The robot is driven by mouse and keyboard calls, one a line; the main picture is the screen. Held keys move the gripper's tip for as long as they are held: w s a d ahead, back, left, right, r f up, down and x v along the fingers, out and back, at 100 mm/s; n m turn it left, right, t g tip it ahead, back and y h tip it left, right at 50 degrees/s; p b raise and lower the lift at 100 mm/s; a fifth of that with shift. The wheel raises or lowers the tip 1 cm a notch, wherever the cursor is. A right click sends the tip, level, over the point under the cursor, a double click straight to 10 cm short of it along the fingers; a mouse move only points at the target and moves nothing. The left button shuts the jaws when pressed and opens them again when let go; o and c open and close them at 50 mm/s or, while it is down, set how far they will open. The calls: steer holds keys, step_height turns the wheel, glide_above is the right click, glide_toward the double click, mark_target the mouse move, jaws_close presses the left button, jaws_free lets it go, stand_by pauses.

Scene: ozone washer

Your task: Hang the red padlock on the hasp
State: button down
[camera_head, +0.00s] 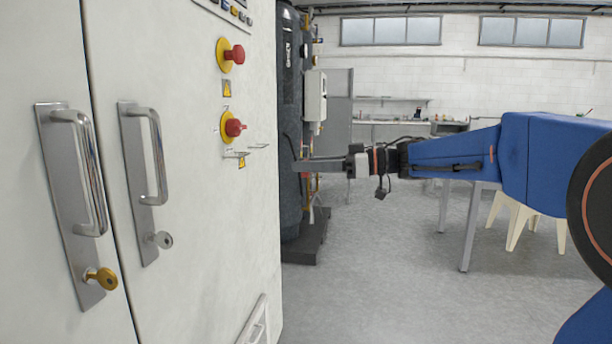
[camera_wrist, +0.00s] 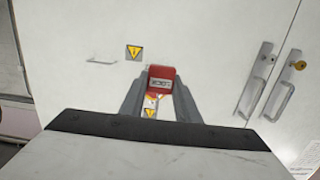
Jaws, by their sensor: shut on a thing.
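The red padlock (camera_wrist: 162,73) shows in the wrist view with a pale label on its face. It sits between the fingertips of my gripper (camera_wrist: 160,88), which is shut on it. I cannot make out its shackle. In the head view my gripper (camera_head: 298,165) points left, to the right of the white cabinet's edge and apart from the cabinet; the padlock cannot be made out there. A small metal fitting, probably the hasp (camera_head: 234,154), sticks out from the cabinet front below the lower red button. I cannot pick it out in the wrist view.
The white cabinet (camera_head: 190,230) has two long handles (camera_head: 152,160) and key locks on the left. Red emergency buttons (camera_head: 234,128) and a thin bar (camera_head: 258,147) protrude near the fitting; the bar also shows in the wrist view (camera_wrist: 102,62). A dark tank (camera_head: 290,200) stands behind.

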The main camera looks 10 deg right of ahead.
steer(key=shift+r+x, duration=0.25)
steer(key=shift+x, duration=2.4)
steer(key=shift+r+x, duration=0.2)
steer(key=shift+x, duration=2.5)
steer(key=shift+r+x, duration=0.25)
steer(key=shift+x, duration=2.4)
steer(key=shift+f, duration=0.8)
steer(key=c, duration=1.3)
jaws_free()
steer(key=shift+o, duration=0.2)
